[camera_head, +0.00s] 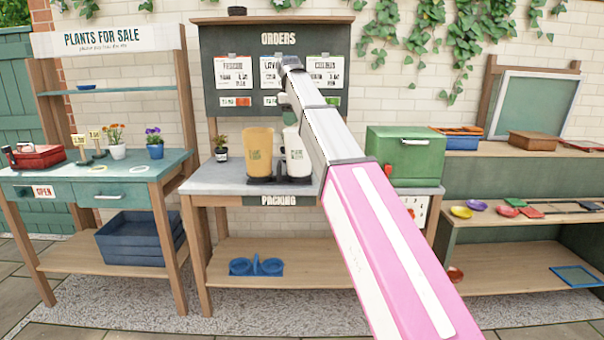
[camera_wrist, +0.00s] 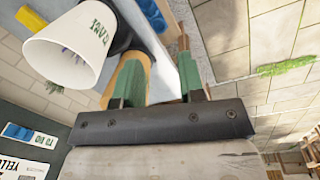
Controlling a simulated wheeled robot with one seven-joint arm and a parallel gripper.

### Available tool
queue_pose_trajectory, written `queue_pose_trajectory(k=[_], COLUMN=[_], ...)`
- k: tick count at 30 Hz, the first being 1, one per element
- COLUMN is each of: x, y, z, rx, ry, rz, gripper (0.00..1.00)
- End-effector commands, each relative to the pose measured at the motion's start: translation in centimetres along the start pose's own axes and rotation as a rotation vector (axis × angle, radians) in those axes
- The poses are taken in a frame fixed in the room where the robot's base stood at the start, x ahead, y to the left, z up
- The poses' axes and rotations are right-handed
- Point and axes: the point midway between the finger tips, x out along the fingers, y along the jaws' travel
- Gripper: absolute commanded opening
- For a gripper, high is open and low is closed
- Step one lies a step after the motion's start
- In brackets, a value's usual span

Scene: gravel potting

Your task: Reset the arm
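My arm reaches from the lower right up over the packing table in the head view. My gripper (camera_head: 287,115) is small there, just above the white bag (camera_head: 299,158). In the wrist view, the two green fingers of my gripper (camera_wrist: 160,80) stand apart with nothing between them. The white container with lettering (camera_wrist: 65,48) is at the upper left, beside the left finger. An orange-yellow thing shows partly behind that finger.
The orders board (camera_head: 235,50) is behind. A blue carrier (camera_head: 256,267) sits on the lower shelf.

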Motion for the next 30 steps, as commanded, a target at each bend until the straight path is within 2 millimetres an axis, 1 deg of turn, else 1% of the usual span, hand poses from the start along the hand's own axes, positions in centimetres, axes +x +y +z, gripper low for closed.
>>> queue_pose_trajectory(k=[8,11,17,20,23,24,26,27,29,30], x=[3.4,5.0,9.1,11.9,15.4,17.2,19.8,21.6,24.1,25.8], y=[0.0,0.0,-0.2,-0.4,-0.9,-1.2,-1.6,-2.0,-2.6,-3.0], z=[1.1,1.5,3.0,4.1,5.5,6.2,7.4,8.2,9.4,10.3], rx=[0.051,0.074,0.142,0.187,0.247,0.276,0.324,0.356,0.406,0.438], ry=[-0.002,-0.002,-0.004,-0.005,-0.007,-0.009,-0.01,-0.01,-0.011,-0.013], rz=[-0.004,-0.005,-0.009,-0.012,-0.015,-0.018,-0.021,-0.022,-0.024,-0.027], gripper=[0.36,0.36,0.36,0.36,0.36,0.36,0.36,0.36,0.36,0.36])
